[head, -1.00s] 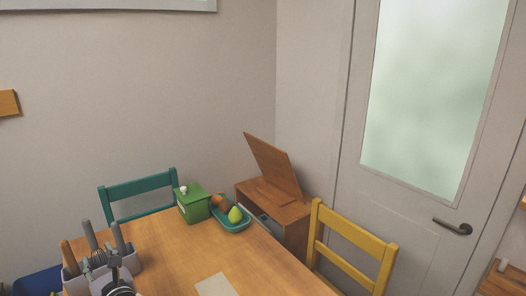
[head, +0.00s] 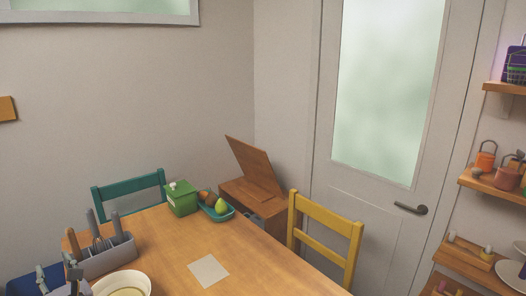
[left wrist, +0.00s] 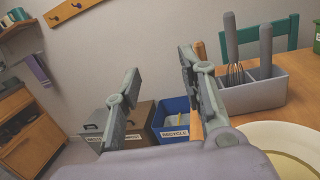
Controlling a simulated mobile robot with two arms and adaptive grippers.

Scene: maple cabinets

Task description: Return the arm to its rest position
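My left gripper (head: 58,276) shows at the bottom left of the head view, beside the dining table's left edge and left of a grey utensil holder (head: 108,257). In the left wrist view its two fingers (left wrist: 160,68) stand apart with nothing between them, so it is open and empty. The wrist view looks past the fingers at the floor bins and the wall. My right gripper is in neither view.
The wooden table (head: 170,245) bears a pale bowl (head: 122,284), a green box (head: 182,198) and a teal fruit tray (head: 218,214). A yellow chair (head: 325,234) and a teal chair (head: 128,193) stand around it. A blue recycle bin (left wrist: 174,118) is on the floor.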

